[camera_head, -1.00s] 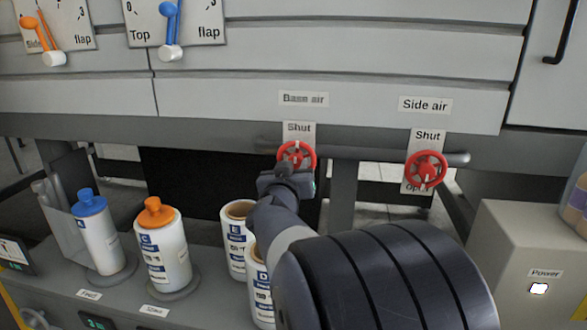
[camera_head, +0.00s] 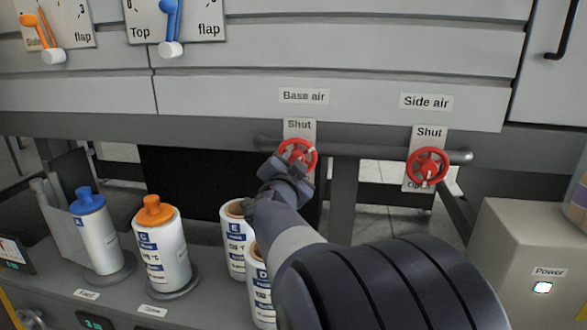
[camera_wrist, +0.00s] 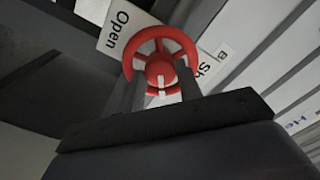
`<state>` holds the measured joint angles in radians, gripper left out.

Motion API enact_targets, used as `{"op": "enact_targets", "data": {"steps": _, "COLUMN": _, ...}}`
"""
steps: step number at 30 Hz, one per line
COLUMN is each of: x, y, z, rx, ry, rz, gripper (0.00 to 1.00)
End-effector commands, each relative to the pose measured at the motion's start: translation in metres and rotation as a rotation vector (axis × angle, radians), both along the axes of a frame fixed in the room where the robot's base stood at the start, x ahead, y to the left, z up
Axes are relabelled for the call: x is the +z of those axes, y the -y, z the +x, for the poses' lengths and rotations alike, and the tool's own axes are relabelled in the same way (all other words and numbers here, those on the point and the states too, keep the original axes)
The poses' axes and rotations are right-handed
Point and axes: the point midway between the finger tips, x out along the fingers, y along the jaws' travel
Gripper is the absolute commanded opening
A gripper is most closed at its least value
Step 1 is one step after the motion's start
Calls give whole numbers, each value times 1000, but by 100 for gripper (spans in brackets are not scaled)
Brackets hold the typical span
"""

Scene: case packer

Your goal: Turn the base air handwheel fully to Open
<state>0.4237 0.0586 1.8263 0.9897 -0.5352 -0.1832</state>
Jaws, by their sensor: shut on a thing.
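The red base air handwheel (camera_head: 299,152) is on the pipe below the "Base air" label (camera_head: 304,96). A plate reading "Shut" (camera_head: 299,125) shows above it. In the wrist view the same handwheel (camera_wrist: 160,57) shows with "Open" (camera_wrist: 119,28) on the plate to its left and part of "Shut" to its right. My gripper (camera_head: 285,168) is at the wheel's front, its two fingers (camera_wrist: 158,95) shut on it at the hub and lower rim. The gripper hides the wheel's lower left.
The similar red side air handwheel (camera_head: 428,166) is to the right on the same pipe. Below left stand bottles with a blue cap (camera_head: 88,197) and an orange cap (camera_head: 153,208), and white containers (camera_head: 236,245) close to my arm. A power box (camera_head: 520,262) is at right.

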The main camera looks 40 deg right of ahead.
Motion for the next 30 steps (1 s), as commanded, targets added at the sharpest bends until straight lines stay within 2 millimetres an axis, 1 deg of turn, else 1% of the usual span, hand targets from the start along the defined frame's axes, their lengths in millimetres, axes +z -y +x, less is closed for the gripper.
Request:
{"op": "enact_targets", "data": {"steps": 1, "x": -3, "y": 0, "z": 0, "rx": 1, "ry": 31, "rz": 30, "gripper": 11}}
{"op": "enact_targets", "data": {"steps": 30, "x": -2, "y": -1, "z": 0, "rx": 0, "ry": 733, "rz": 628, "gripper": 11}}
